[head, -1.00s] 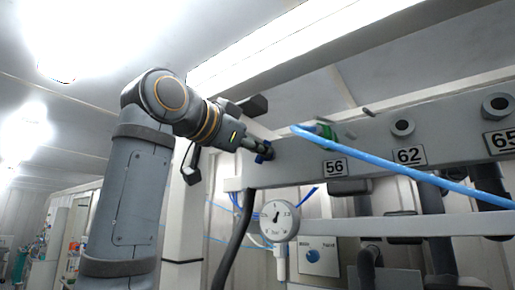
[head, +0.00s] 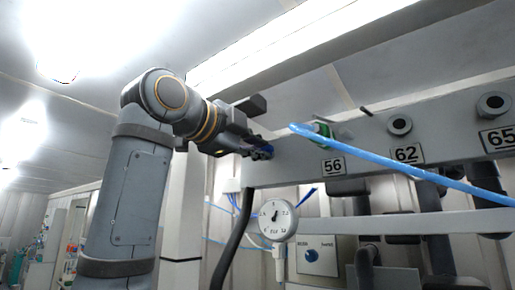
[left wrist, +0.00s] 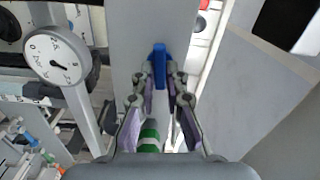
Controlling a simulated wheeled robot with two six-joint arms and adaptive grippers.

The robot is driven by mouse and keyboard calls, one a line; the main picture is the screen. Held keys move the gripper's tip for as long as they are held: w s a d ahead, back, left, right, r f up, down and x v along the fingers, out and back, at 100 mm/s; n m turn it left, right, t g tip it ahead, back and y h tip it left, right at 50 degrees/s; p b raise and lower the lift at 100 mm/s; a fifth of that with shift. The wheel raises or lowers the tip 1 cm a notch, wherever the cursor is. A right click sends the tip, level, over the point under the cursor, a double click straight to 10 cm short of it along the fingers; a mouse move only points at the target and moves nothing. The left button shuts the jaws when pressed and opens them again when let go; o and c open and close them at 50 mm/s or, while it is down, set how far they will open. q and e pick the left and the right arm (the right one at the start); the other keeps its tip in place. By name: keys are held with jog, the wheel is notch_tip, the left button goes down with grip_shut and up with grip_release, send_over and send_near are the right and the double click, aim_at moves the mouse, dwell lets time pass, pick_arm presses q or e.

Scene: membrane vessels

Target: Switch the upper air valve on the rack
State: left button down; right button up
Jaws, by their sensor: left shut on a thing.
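The blue handle of the air valve (left wrist: 160,62) sits on the left end of the grey rack beam (head: 365,145). In the left wrist view it stands upright between my fingertips. My left gripper (head: 262,151) reaches to it from the left. The gripper (left wrist: 160,85) is shut on the blue handle, with a finger on each side. In the head view the fingers hide most of the handle. My right gripper is not in view.
A round pressure gauge (head: 277,220) hangs below, beside a black hose (head: 235,240). Labelled ports (head: 400,125) line the beam.

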pick_arm(q)
jog(key=shift+f+m, duration=0.1)
jog(key=shift+m, duration=0.5)
jog(key=c, duration=1.4)
grip_release()
jog(key=v, duration=1.2)
jog(key=shift+d, duration=0.1)
